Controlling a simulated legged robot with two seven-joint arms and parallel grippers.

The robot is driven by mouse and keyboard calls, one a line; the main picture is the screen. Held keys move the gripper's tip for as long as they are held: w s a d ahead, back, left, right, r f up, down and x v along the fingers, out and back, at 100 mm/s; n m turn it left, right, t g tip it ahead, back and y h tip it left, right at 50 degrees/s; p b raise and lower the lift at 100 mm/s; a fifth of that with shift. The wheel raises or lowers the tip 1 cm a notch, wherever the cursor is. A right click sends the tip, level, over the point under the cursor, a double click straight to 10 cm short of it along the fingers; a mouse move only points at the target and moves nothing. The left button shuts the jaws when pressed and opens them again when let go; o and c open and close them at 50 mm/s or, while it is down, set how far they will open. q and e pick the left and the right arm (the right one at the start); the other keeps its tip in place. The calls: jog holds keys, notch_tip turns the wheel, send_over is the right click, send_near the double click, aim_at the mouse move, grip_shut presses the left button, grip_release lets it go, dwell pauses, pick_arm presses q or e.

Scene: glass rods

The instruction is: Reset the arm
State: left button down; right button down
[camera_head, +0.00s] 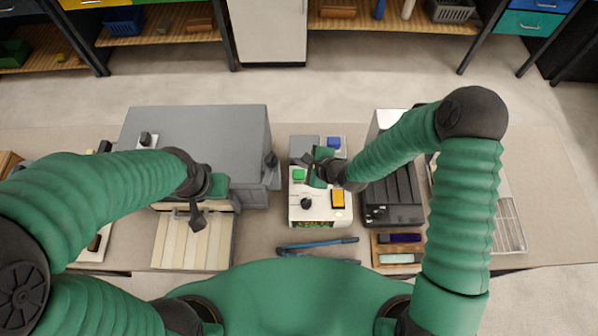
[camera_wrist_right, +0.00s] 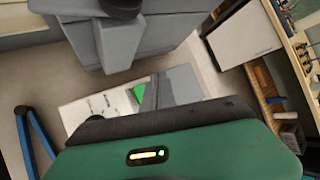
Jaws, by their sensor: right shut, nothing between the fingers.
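My right gripper (camera_head: 312,158) is shut and empty. It hangs over the white control box (camera_head: 318,214), close to a green button (camera_head: 299,175); I cannot tell whether it touches the box. The box also has a blue button (camera_head: 334,143), an orange switch (camera_head: 338,199) and a black knob (camera_head: 306,203). In the right wrist view part of the box (camera_wrist_right: 85,108) and the green button show past the gripper body. My left gripper (camera_head: 198,216) is above the front of the grey machine, over a slatted tray; its finger opening is unclear.
The large grey machine (camera_head: 200,125) stands left of the control box, with the pale slatted tray (camera_head: 185,248) before it. Blue-handled tongs (camera_head: 316,245) lie in front. A black device (camera_head: 390,192) and a wooden holder (camera_head: 398,250) stand at right. Shelves line the far wall.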

jog(key=shift+d, duration=0.1)
